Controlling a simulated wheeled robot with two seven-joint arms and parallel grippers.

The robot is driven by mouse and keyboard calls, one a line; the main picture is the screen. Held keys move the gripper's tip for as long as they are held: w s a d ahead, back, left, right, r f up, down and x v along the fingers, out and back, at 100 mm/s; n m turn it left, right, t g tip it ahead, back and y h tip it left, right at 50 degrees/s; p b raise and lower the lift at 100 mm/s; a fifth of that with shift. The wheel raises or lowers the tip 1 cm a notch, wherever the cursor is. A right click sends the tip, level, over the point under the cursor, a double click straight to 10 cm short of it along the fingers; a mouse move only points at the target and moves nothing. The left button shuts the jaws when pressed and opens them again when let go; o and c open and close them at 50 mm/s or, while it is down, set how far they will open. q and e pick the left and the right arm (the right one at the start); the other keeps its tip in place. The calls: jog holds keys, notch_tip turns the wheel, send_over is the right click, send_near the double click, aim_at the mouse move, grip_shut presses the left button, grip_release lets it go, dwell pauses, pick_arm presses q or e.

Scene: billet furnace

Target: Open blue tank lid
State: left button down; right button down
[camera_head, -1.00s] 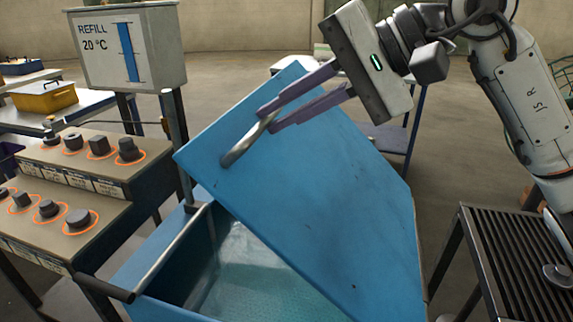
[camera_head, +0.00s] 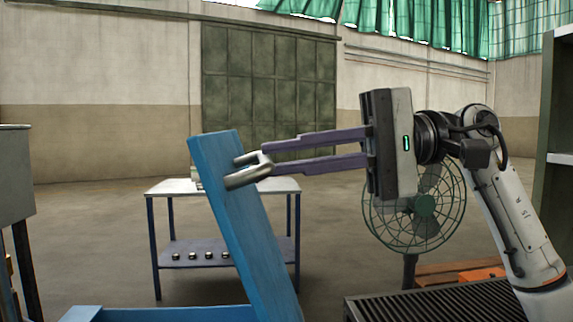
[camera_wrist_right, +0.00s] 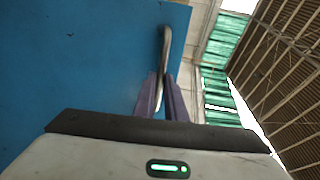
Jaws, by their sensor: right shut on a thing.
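The blue tank lid (camera_head: 240,215) stands raised and steeply tilted, seen nearly edge-on in the head view. Its metal handle (camera_head: 248,177) sticks out near the upper edge. My right gripper (camera_head: 262,160) is at the handle, its two purple fingers closed around the bar. In the right wrist view the lid (camera_wrist_right: 80,60) fills the left side and the handle (camera_wrist_right: 163,60) runs down between the fingers (camera_wrist_right: 161,98). The blue tank's rim (camera_head: 150,314) shows at the bottom of the head view; its inside is out of view. My left gripper is not in view.
A table with a lower shelf (camera_head: 215,250) stands behind the lid. A green fan (camera_head: 424,205) and a dark slatted surface (camera_head: 435,305) are to the right. A grey box on legs (camera_head: 15,180) is at the left edge. Open floor lies behind.

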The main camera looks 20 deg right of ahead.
jog(key=c, duration=1.8)
grip_release()
jog(key=v, duration=1)
jog(key=shift+d, duration=0.25)
jog(key=shift+d, duration=0.15)
jog(key=shift+s+d+f, duration=0.35)
jog(key=shift+d, duration=1.5)
jog(key=shift+s+d+f, duration=0.35)
jog(key=shift+d, duration=1.5)
jog(key=shift+s+d+f, duration=0.35)
jog(key=shift+d, duration=1.55)
jog(key=shift+c, duration=0.5)
